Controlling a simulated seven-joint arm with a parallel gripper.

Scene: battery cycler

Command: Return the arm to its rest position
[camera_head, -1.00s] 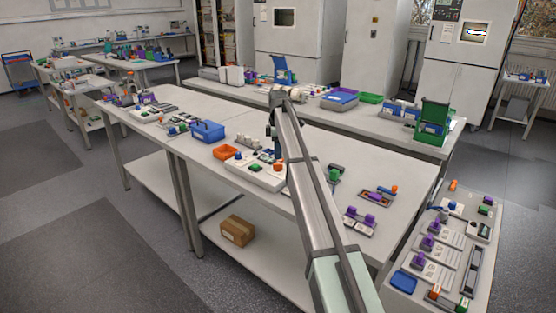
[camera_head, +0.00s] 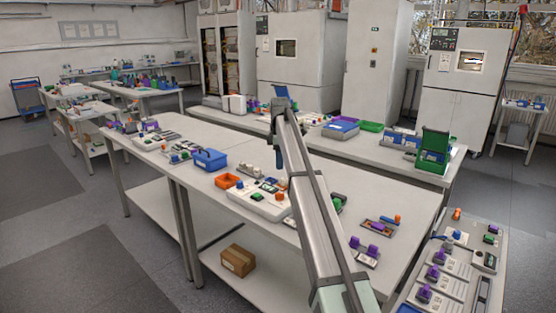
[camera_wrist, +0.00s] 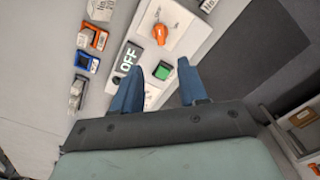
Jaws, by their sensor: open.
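My gripper shows in the wrist view (camera_wrist: 157,88) with its two blue fingers spread apart and nothing between them. It hangs above the white tester panel (camera_wrist: 143,62), which has an OFF label, a green button and an orange knob. In the head view my arm reaches out over the near bench, and the gripper end (camera_head: 278,150) hangs down over the bench behind the panel (camera_head: 258,203). The fingertips are partly hidden by the arm there.
A blue bin (camera_head: 209,160) and an orange tray (camera_head: 227,181) stand left of the panel. Purple-topped holders (camera_head: 365,250) lie right of my arm. A side cart (camera_head: 465,262) carries several modules. A cardboard box (camera_head: 238,260) sits on the lower shelf. The air above the bench is free.

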